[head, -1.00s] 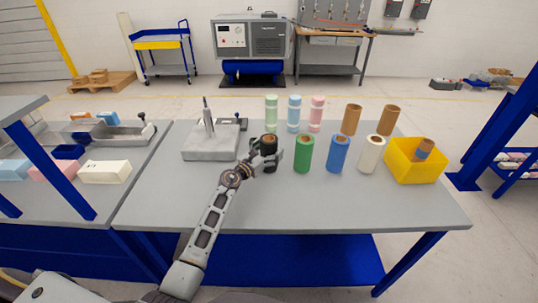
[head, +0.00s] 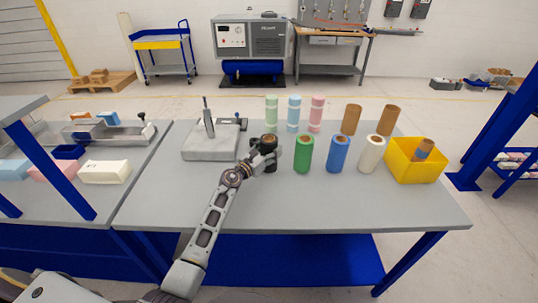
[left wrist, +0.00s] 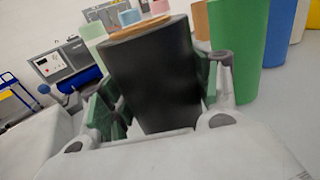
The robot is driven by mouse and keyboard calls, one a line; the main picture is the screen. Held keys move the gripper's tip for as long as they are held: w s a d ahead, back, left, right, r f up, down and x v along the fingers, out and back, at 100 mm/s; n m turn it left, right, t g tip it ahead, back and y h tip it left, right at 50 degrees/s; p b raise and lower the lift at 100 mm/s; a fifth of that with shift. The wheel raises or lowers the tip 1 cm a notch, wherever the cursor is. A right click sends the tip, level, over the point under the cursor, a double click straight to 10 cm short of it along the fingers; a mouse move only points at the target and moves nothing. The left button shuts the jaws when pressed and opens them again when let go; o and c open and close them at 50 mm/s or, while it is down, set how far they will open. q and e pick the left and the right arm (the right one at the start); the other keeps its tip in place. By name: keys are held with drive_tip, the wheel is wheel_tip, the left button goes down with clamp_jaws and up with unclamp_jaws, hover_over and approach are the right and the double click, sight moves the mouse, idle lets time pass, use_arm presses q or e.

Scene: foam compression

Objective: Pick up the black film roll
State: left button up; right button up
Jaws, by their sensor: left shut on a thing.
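The black film roll (left wrist: 155,80) stands large between the green-padded fingers of my left gripper (left wrist: 160,95) in the left wrist view, tilted in that picture, with its brown core rim at the top. In the head view my left gripper (head: 264,153) is shut on the black film roll, and the fingers hide most of it. I cannot tell whether the roll's bottom touches the table. My right gripper is not in view.
A green roll (head: 303,153), a blue roll (head: 338,154) and a white roll (head: 371,155) stand right of my gripper. Pastel rolls and brown cores stand behind. A yellow bin (head: 412,172) is farther right. A grey block fixture (head: 208,147) is at left. The front tabletop is clear.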

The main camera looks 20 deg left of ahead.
use_arm(q)
drive_tip(key=shift+r, duration=0.2)
drive_tip(key=shift+c, duration=0.5)
drive_tip(key=shift+r+p, duration=0.5)
drive_tip(key=shift+r, duration=0.4)
wheel_tip(320, 180, up, 8)
drive_tip(key=p, duration=0.2)
